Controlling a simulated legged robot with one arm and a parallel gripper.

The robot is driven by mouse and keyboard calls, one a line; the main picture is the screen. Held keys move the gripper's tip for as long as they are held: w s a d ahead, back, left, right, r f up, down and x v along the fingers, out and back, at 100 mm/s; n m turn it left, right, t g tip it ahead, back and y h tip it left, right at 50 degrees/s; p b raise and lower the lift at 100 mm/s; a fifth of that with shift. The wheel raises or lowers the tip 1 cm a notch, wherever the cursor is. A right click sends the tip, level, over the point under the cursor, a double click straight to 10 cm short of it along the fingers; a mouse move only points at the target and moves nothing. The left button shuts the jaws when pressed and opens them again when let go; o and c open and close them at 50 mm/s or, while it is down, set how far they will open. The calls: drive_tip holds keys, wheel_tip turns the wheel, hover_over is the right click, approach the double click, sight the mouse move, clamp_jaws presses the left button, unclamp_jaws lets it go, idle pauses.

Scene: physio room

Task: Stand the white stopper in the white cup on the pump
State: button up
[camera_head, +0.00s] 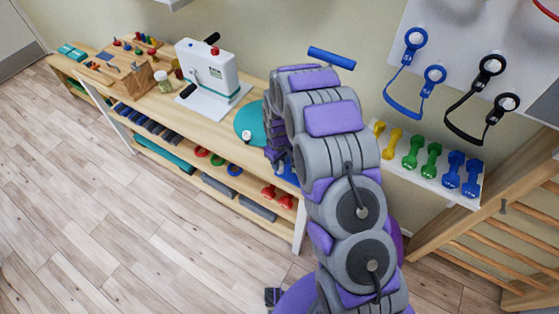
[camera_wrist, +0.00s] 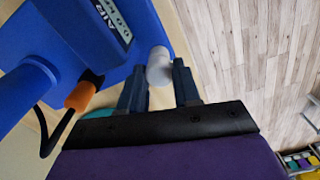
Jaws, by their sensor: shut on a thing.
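In the wrist view, my gripper (camera_wrist: 160,78) is shut on the white stopper (camera_wrist: 160,74), which sits between the two dark fingertips. The blue pump (camera_wrist: 85,35) fills the upper left, close beside the fingers. A pale rounded piece just beyond the stopper, at the pump's edge, may be the white cup; I cannot tell where one ends and the other begins, or whether they touch. In the head view, my arm hides my gripper and most of the pump; a blue bar handle (camera_head: 331,57) shows above the arm.
An orange fitting (camera_wrist: 80,97) with a black hose is on the pump's near side. On the wooden bench, a teal disc (camera_head: 246,116) bears a small white knob (camera_head: 247,136). A white machine (camera_head: 207,72) stands left of it. Dumbbells (camera_head: 430,159) line a shelf to the right.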

drive_tip(key=shift+f, duration=0.2)
drive_tip(key=o, duration=1.1)
drive_tip(key=shift+a, duration=0.1)
drive_tip(key=shift+r+p, duration=1)
drive_tip(key=shift+r, duration=2.5)
